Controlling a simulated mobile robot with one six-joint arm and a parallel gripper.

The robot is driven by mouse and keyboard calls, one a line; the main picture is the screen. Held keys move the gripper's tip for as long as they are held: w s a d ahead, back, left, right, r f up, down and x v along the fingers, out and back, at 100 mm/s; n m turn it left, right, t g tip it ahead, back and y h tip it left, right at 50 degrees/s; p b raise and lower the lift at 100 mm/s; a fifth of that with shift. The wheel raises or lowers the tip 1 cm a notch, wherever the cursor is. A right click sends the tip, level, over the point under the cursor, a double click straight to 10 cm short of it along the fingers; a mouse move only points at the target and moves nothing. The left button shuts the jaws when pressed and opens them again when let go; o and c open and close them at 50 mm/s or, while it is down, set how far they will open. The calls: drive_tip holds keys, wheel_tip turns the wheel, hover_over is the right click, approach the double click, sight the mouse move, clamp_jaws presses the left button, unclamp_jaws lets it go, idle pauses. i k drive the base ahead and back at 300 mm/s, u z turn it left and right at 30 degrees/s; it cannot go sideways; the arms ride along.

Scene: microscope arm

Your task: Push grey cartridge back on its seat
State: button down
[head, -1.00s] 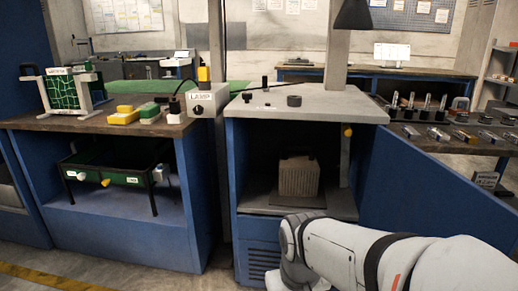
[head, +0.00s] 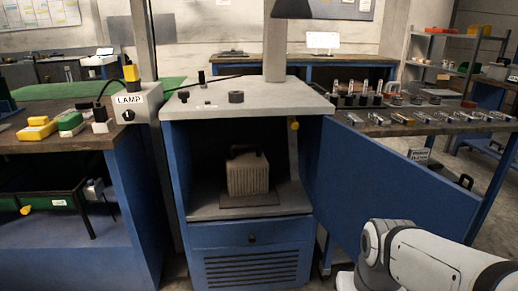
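The grey cartridge (head: 248,174) is a ribbed, pale grey block with a dark handle on top. A flat dark plate (head: 236,200) lies under the cartridge on the bay floor; I cannot tell exactly how the two line up. My gripper is outside the picture. Only part of my white arm shows at the lower right, in front of the open door and apart from the cartridge.
The blue door (head: 395,185) stands open to the right of the bay. A yellow knob (head: 293,124) is on the bay's right side. The lamp box (head: 138,103) is at the upper left. The bay's front is unobstructed.

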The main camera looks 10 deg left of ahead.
sight(247, 166)
drive_tip(key=u, duration=0.05)
drive_tip(key=i, duration=1)
drive_tip(key=z, duration=0.1)
